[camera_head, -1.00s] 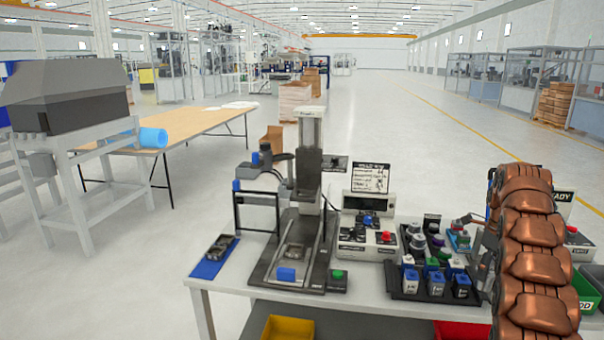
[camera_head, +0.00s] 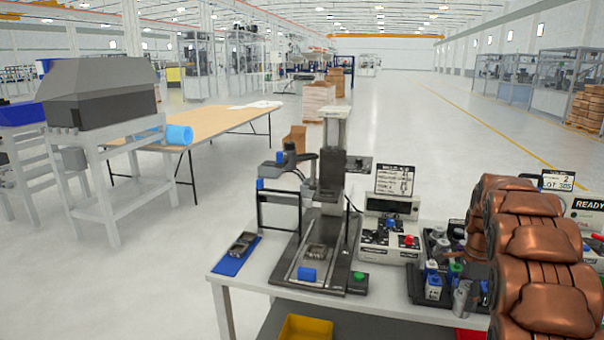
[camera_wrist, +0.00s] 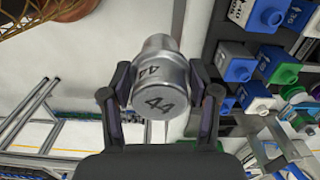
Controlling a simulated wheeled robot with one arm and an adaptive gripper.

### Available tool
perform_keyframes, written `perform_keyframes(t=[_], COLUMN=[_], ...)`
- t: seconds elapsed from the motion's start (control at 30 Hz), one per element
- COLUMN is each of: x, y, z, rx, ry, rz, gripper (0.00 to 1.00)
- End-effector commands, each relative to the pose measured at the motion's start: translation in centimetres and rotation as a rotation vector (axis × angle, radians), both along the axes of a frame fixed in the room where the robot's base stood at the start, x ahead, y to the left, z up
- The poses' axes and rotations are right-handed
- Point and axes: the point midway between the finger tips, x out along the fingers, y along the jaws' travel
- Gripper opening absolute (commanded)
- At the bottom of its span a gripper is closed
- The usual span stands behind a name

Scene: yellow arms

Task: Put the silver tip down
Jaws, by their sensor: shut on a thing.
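The silver tip (camera_wrist: 160,84) is a shiny metal cylinder marked "44". In the wrist view my gripper (camera_wrist: 162,92) is shut on it, with one finger against each side. In the head view a grey metal cylinder (camera_head: 462,298), apparently this tip, shows beside the right part of the black tip tray (camera_head: 420,290). My copper-coloured arm hides much of that area, and my gripper is hard to make out there. I cannot tell how high the tip is above the table.
The tray holds several blue, white and green tips (camera_wrist: 235,68). A press (camera_head: 330,190) stands left of a control box (camera_head: 385,232) with red and blue buttons. A blue mat (camera_head: 230,264) lies at the table's left end. Bare white table (camera_head: 400,312) shows along the front edge.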

Motion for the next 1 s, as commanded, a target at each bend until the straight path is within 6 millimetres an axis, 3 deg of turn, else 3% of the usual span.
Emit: perform_keyframes(t=[0.7, 1.0], x=[-0.6, -0.8], y=[20.3, 25.9], z=[-4.5, -5.9], rx=[0.000, 0.001], ry=[-0.004, -0.004], rz=[1.277, 1.647], gripper=[0.06, 0.06])
